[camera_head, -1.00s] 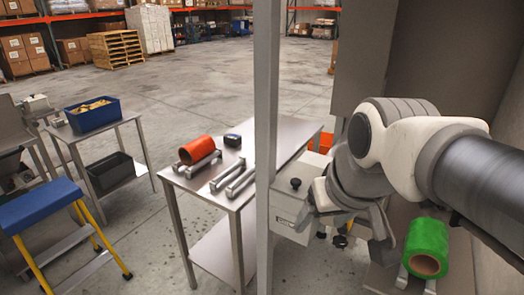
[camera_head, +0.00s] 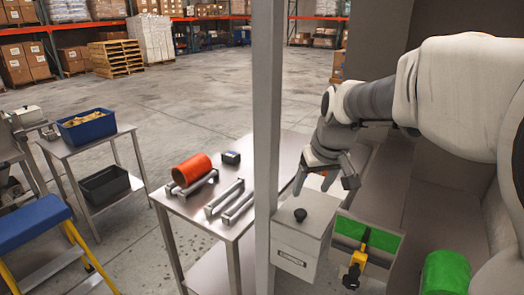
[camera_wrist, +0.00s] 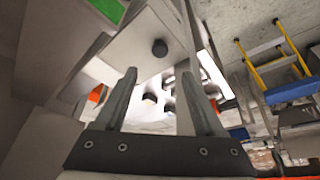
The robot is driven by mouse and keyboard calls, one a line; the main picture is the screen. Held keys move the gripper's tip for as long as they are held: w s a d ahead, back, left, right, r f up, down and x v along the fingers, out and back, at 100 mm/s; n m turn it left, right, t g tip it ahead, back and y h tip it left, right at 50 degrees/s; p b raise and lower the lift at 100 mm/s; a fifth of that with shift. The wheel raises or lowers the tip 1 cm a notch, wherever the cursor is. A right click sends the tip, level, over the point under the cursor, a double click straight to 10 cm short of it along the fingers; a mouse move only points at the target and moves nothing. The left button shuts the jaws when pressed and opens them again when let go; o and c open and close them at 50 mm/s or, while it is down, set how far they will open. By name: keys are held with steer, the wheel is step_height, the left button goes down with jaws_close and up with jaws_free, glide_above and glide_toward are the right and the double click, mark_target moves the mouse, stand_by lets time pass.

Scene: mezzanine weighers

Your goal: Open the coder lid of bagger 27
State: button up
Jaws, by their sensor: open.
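The coder is a pale grey box (camera_head: 298,251) with a small label on its front, beside the upright post in the head view. Its flat lid (camera_head: 286,222) looks shut, with a round black knob (camera_head: 300,215) on top. My gripper (camera_head: 327,183) is open and empty, above and a little behind the lid, apart from the knob. In the wrist view the knob (camera_wrist: 159,47) appears beyond and between the open fingertips (camera_wrist: 157,74), on the pale lid face (camera_wrist: 130,48). Whether this coder belongs to bagger 27 cannot be read.
The grey post (camera_head: 267,130) stands left of the coder. Right of it are a green film panel (camera_head: 375,236), a yellow-and-black part (camera_head: 355,262) and a green roll (camera_head: 446,272).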

mark_target(301, 212)
steer(key=x, duration=1.1)
jaws_close()
stand_by(1.1)
